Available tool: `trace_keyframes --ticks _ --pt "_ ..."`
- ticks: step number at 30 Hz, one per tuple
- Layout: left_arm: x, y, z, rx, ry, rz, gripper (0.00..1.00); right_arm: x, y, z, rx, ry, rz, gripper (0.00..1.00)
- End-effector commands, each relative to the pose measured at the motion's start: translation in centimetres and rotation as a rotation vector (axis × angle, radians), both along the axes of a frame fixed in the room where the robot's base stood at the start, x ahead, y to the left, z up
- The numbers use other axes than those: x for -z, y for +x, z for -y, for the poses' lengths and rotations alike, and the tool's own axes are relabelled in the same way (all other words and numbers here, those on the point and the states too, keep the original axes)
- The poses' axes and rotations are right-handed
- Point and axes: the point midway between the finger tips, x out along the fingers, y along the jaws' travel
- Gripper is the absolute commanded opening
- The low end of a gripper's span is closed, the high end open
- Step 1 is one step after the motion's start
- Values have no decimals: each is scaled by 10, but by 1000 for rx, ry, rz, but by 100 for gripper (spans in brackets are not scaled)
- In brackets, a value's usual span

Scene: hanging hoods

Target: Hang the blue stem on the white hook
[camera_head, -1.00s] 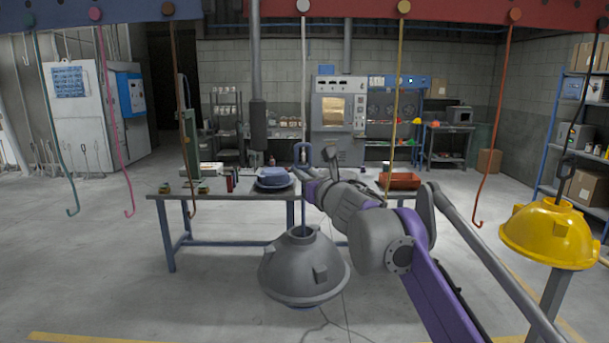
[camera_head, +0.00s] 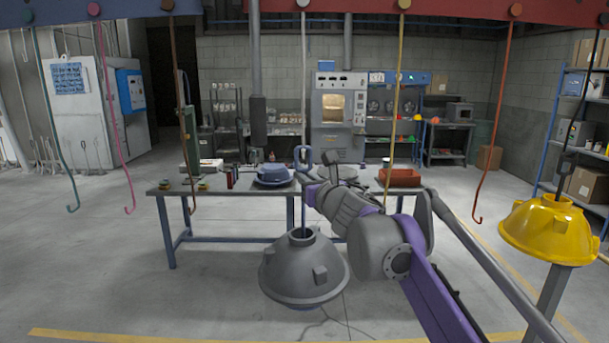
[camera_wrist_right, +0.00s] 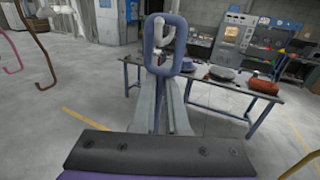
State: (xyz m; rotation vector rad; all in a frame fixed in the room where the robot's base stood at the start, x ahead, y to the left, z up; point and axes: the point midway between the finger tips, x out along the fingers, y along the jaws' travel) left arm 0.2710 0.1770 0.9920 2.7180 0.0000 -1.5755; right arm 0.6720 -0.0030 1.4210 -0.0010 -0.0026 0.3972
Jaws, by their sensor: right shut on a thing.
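The blue stem (camera_head: 303,212) rises from a grey hood (camera_head: 304,270) and ends in a closed blue loop. The loop (camera_wrist_right: 178,45) stands upright in the right wrist view. My right gripper (camera_head: 307,192) is shut on the stem below the loop, with the hood hanging beneath. The white hook (camera_head: 304,80) hangs from the overhead beam, its rod coming down to the loop. In the right wrist view the pale curved hook end (camera_wrist_right: 158,32) shows within the loop's opening. I cannot tell whether it passes through or lies behind. My left gripper is not in view.
Teal (camera_head: 58,140), pink (camera_head: 110,130), brown (camera_head: 183,120), yellow (camera_head: 396,90) and red (camera_head: 493,130) hooks hang on either side. A yellow hood (camera_head: 550,235) stands at the right. A workbench (camera_head: 225,205) is behind; the floor at left is clear.

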Motion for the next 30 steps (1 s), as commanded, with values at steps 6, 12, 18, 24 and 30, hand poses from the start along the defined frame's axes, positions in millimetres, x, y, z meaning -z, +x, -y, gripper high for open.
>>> trace_keyframes --ticks 6,12,18,24,30 --pt "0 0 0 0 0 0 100 3 0 0 -1 0 1 0" --pt "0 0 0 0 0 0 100 7 0 0 -1 0 1 0" --pt "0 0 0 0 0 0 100 10 0 0 -1 0 1 0" --pt "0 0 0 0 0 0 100 10 0 0 -1 0 1 0" --pt "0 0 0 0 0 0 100 10 0 0 -1 0 1 47"
